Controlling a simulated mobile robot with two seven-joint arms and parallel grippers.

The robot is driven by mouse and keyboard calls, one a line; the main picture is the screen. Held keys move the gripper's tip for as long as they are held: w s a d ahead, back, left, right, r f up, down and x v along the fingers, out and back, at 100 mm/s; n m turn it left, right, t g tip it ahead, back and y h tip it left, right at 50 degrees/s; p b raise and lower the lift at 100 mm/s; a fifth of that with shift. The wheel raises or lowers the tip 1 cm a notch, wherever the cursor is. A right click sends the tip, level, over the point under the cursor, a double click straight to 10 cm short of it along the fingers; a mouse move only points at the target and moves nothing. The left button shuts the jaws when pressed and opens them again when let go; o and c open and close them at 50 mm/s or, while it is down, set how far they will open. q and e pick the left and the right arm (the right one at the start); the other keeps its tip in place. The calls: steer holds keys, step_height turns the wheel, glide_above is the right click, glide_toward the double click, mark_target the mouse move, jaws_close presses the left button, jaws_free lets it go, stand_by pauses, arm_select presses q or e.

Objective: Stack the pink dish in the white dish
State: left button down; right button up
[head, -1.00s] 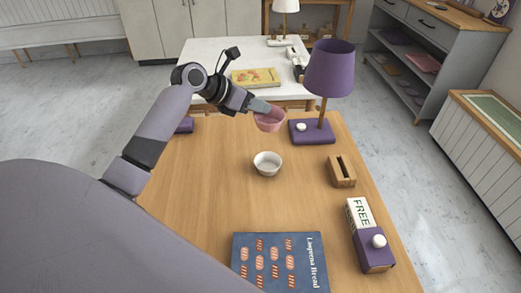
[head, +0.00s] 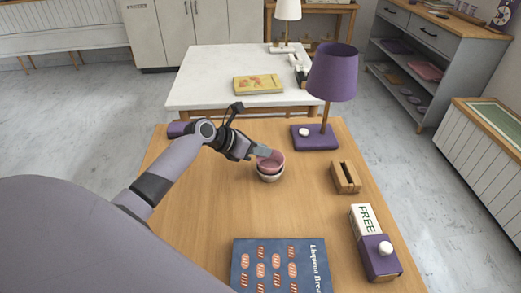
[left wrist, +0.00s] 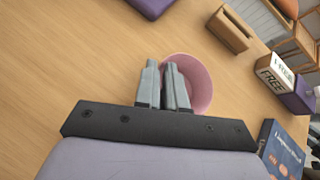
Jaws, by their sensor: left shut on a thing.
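The pink dish (head: 272,161) is at or just above the white dish (head: 269,177), whose rim and side show below it on the wooden table. I cannot tell whether the two dishes touch. My left gripper (head: 264,153) is shut on the near-left rim of the pink dish. The left wrist view shows the fingers (left wrist: 173,84) at the rim of the pink dish (left wrist: 200,78), which hides the white dish there. My right gripper is not in view.
A purple lamp (head: 331,75) stands behind on the right. A wooden block with a slot (head: 346,178), a purple-and-white FREE box (head: 374,243) and a blue book (head: 280,266) are on the wooden table (head: 210,215). The table's left middle is clear.

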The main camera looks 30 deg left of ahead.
arm_select(q)
steer(key=shift+f, duration=0.5)
steer(key=c, duration=1.2)
jaws_free()
steer(key=shift+r, duration=0.55)
steer(key=p+v, duration=0.2)
steer(key=v, duration=1)
steer(key=shift+w+r, duration=0.1)
